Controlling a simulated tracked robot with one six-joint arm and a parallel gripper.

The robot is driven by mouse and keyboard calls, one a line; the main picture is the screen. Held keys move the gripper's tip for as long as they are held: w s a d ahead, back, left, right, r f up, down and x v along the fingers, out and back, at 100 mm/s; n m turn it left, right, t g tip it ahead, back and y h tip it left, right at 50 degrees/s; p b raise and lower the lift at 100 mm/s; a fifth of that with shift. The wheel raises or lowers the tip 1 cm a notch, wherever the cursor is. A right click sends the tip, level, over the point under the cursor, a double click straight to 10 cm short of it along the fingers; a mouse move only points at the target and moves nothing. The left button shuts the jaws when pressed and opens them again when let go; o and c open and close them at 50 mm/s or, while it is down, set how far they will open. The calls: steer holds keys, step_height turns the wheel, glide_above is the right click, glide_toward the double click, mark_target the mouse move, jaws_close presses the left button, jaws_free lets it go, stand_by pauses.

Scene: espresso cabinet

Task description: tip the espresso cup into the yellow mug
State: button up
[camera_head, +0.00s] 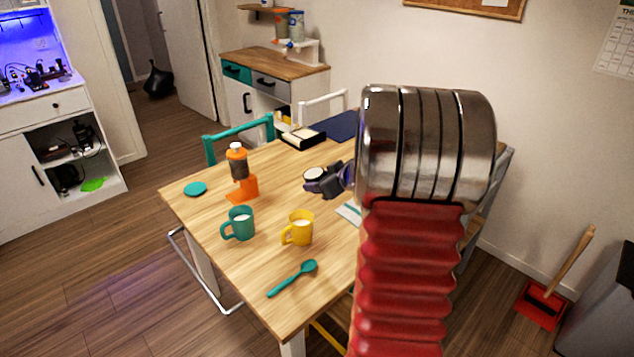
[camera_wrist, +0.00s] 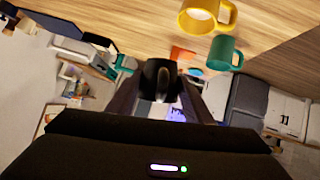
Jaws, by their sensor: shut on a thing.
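In the head view, the yellow mug (camera_head: 298,232) stands upright on the wooden table, with something pale inside. It also shows at the top of the wrist view (camera_wrist: 197,21). My gripper (camera_head: 322,182) is beyond and slightly right of the mug, shut on the espresso cup (camera_head: 313,175). The cup's top looks pale in the head view. In the wrist view, the dark cup (camera_wrist: 158,75) sits between my fingers, apart from the yellow mug. The cup's lower part is hidden by my gripper, and I cannot tell its exact tilt.
A teal mug (camera_head: 239,224) stands left of the yellow mug. A teal spoon (camera_head: 293,279) lies at the front. A black-and-white box (camera_head: 300,137) is at the back.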

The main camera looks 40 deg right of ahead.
steer(key=shift+w+a+f+m+t+y, duration=0.1)
steer(key=shift+f+m+t+y, duration=0.3)
steer(key=shift+f, duration=0.35)
steer(key=shift+f+m+t+y, duration=0.2)
steer(key=shift+f+m+t, duration=0.1)
steer(key=shift+f+t, duration=0.3)
steer(key=shift+a+f, duration=0.1)
